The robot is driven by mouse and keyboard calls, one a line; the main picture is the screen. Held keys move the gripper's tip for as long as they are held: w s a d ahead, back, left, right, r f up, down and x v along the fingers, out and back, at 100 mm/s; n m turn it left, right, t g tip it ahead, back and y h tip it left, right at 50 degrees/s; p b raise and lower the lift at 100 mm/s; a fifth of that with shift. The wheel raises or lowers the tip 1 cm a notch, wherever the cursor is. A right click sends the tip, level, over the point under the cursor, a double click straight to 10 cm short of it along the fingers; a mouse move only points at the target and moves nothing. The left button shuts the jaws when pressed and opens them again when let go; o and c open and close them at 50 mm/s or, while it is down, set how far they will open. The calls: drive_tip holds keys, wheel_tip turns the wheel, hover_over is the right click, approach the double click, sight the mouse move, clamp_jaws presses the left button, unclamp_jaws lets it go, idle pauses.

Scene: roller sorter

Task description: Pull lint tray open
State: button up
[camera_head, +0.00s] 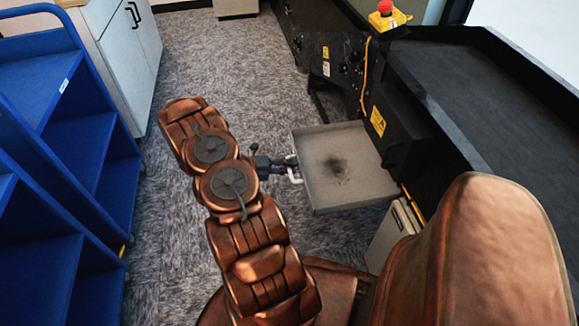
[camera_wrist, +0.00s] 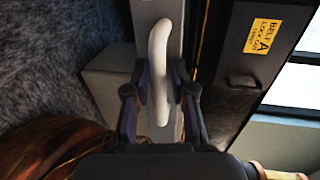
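The lint tray (camera_head: 360,182) is a shallow grey metal pan pulled well out from the side of the black sorter. A dark patch of lint (camera_head: 336,169) lies in it. Its pale handle (camera_head: 293,175) is on the tray's left side. My gripper (camera_head: 289,166) is at this handle. In the wrist view the white handle (camera_wrist: 159,60) stands between the two fingers of my gripper (camera_wrist: 161,88), which look closed against its sides. The fingertips are small in the head view.
The black sorter (camera_head: 470,90) with a red emergency button (camera_head: 385,8) fills the right. A blue shelf cart (camera_head: 60,110) and a white cabinet (camera_head: 125,55) stand at left. Carpet (camera_head: 235,75) is open between them. A pale box (camera_head: 390,235) sits below the tray.

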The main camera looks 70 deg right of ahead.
drive_tip(key=shift+o, duration=0.9)
drive_tip(key=shift+s, duration=0.1)
drive_tip(key=shift+a, duration=0.1)
drive_tip(key=v, duration=1.2)
